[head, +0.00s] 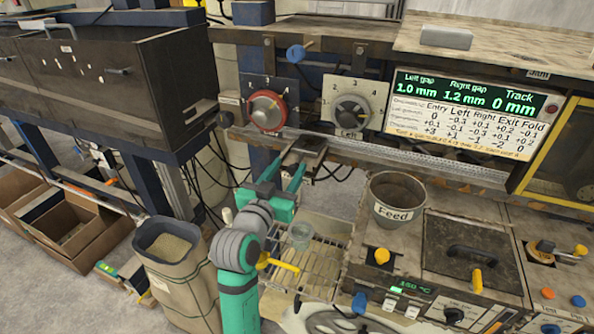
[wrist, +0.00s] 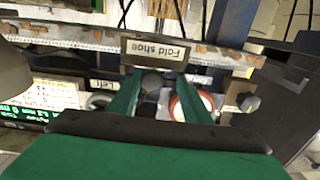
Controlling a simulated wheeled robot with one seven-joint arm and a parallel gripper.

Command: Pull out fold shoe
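The fold shoe (head: 308,145) is a small dark block set in the front of the machine, below the two dials. In the wrist view, its light label plate (wrist: 158,50) reads "Fold shoe" upside down. My gripper (head: 289,164) is just in front of and below it in the head view. The two green fingers stand apart, with nothing visible between them. In the wrist view, the fingertips (wrist: 159,76) are near the plate's two ends; whether they touch it cannot be told.
A red-ringed dial (head: 267,110) and a grey dial (head: 352,111) sit above the shoe. A display panel (head: 465,112) is to the right. The Feed pot (head: 396,199) stands right of my arm, a wire rack (head: 318,262) below. Cables hang around the shoe.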

